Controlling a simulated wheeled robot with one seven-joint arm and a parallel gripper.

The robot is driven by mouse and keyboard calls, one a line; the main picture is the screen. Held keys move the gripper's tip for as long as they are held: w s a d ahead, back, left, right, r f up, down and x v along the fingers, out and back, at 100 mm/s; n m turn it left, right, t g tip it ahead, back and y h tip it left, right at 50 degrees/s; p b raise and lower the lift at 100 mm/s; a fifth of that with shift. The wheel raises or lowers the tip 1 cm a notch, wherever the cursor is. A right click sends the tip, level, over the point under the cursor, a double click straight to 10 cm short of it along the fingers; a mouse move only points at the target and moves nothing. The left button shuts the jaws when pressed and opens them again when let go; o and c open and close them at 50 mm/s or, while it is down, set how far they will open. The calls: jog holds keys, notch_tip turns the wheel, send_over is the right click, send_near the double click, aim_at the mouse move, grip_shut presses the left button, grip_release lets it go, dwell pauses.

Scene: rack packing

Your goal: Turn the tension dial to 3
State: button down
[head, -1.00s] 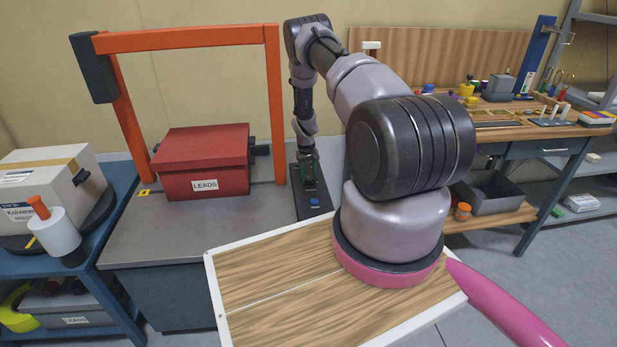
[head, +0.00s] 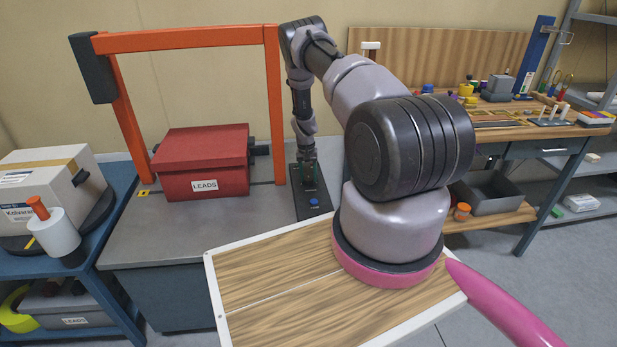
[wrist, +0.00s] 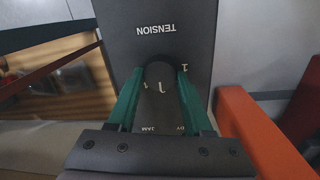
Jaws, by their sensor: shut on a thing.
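The tension dial (wrist: 160,73) is a dark round knob on a black control panel (wrist: 125,25), lettered TENSION, upside down in the wrist view. My gripper (wrist: 161,78) is shut on the dial, with one green finger on each side of it. A pale mark shows on or just below the knob, and a numeral shows by the right fingertip. Other scale numerals are hidden or too small to read, so I cannot tell the setting. In the head view, my gripper (head: 307,175) stands upright over the panel (head: 320,206) and hides the dial.
A blue button (head: 314,201) is at the panel's near end. A red LEADS box (head: 203,165) sits left of the panel, under an orange frame (head: 278,110). The grey bench top (head: 220,225) between is clear.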

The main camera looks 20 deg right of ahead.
aim_at(307, 178)
jog(key=shift+c, duration=1.5)
grip_release()
notch_tip(307, 178, up, 11)
jog(key=shift+w+a, duration=0.15)
jog(key=shift+a, duration=0.15)
